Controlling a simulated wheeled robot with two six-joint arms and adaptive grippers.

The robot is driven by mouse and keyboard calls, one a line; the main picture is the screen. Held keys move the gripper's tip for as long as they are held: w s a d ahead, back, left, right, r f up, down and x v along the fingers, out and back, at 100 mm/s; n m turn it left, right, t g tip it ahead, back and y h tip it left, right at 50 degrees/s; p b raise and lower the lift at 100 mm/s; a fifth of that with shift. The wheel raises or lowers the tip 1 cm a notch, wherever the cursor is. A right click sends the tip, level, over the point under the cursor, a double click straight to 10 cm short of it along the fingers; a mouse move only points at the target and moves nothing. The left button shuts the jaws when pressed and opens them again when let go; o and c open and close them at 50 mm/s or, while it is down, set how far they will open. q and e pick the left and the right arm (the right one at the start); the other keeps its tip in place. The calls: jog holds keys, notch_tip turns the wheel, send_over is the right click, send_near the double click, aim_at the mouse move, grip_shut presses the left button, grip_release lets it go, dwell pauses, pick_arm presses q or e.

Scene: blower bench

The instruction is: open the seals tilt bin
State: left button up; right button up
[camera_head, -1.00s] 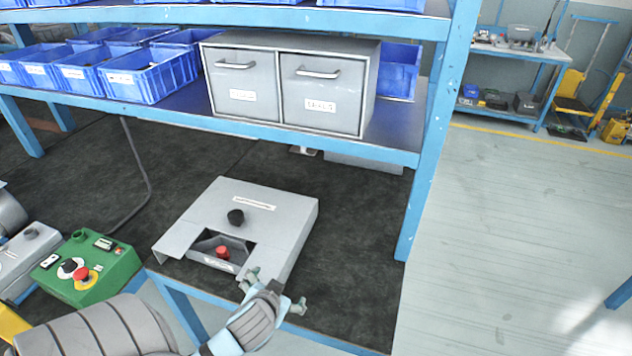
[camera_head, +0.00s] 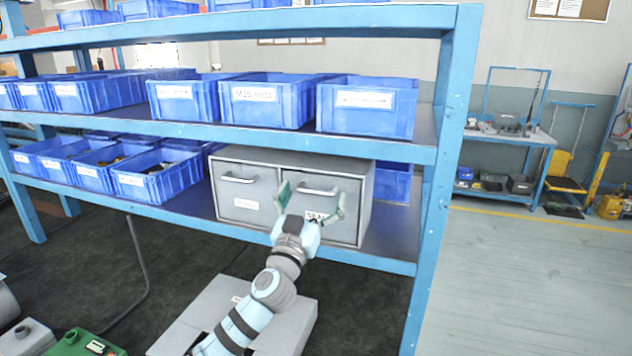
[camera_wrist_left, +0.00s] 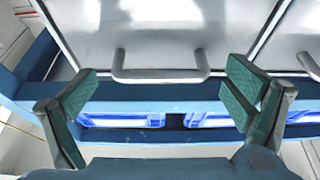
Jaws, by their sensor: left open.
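The seals tilt bin (camera_head: 353,228) is the right front of a grey two-bin cabinet on the shelf. It is shut, and its label (camera_head: 318,216) is partly covered by my gripper. Its bar handle (camera_head: 318,190) also shows in the left wrist view (camera_wrist_left: 160,76). My left gripper (camera_head: 312,203) is open in front of this bin. In the left wrist view the handle lies between and beyond the two green-padded fingers (camera_wrist_left: 162,100). No contact can be made out. My right gripper is not in view.
The other grey bin (camera_head: 240,203), shut, is to the left. Blue bins (camera_head: 152,180) stand left of the cabinet. A blue shelf beam (camera_head: 300,138) runs above it, and a blue post (camera_head: 437,200) stands to the right. A grey box (camera_head: 205,310) lies below.

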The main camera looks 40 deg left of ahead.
pick_arm(q)
jog(key=shift+w+a+r, duration=0.15)
jog(key=shift+w+r, duration=0.15)
jog(key=shift+w, duration=0.2)
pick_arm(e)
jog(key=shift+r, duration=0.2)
pick_arm(q)
jog(key=shift+c, duration=0.6)
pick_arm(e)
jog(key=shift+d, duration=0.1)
